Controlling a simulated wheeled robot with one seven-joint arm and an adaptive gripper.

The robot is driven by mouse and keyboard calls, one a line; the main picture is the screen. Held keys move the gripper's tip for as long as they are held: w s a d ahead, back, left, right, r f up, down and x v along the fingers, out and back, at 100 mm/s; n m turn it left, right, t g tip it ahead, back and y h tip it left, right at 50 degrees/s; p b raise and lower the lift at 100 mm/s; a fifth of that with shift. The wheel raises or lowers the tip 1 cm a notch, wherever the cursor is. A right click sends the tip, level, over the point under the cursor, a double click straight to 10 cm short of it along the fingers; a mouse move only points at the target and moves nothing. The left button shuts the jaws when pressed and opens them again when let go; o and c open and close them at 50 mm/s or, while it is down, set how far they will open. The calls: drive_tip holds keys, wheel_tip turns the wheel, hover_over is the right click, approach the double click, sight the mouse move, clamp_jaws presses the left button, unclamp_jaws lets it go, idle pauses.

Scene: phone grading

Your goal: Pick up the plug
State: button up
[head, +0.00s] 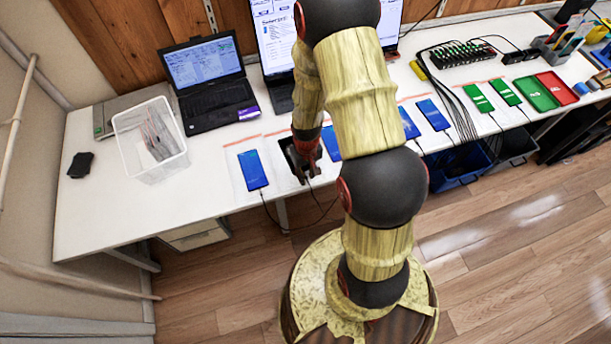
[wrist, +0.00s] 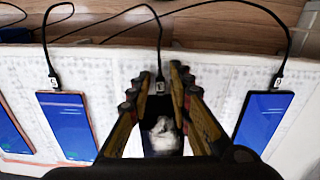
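My gripper (head: 304,172) is low over the front edge of the white table, at a dark-screened phone (head: 290,150). In the wrist view my gripper (wrist: 158,84) is open, with one finger on each side of a small plug (wrist: 160,86) on a black cable. The plug sits at the end of the dark phone (wrist: 163,133), whose screen shows a whitish patch. A gap shows between the plug and each finger. Other plugs (wrist: 54,82) (wrist: 277,81) sit at the ends of the neighbouring blue-screened phones (wrist: 68,125) (wrist: 263,121).
Blue-screened phones (head: 252,170) lie on white pads on both sides of my gripper. Black cables (head: 284,226) hang over the table's front edge. A clear bin (head: 150,140) and a laptop (head: 208,83) stand to the left. Green phones (head: 478,98) lie farther right.

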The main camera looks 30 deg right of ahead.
sight(306, 177)
clamp_jaws()
drive_tip(key=shift+r, duration=0.55)
wheel_tip(306, 177, up, 2)
drive_tip(key=shift+w+r+p, duration=0.1)
drive_tip(key=shift+r+p, duration=0.15)
drive_tip(key=shift+p, duration=0.4)
drive_tip(key=s+d+r+p, duration=0.1)
drive_tip(key=s+d+r, duration=0.1)
drive_tip(key=s+r, duration=0.3)
drive_tip(key=s+d+r+p, duration=0.2)
drive_tip(key=s+r, duration=0.3)
drive_tip(key=s, duration=0.3)
drive_tip(key=shift+s+d, duration=0.25)
drive_tip(key=shift+d, duration=0.05)
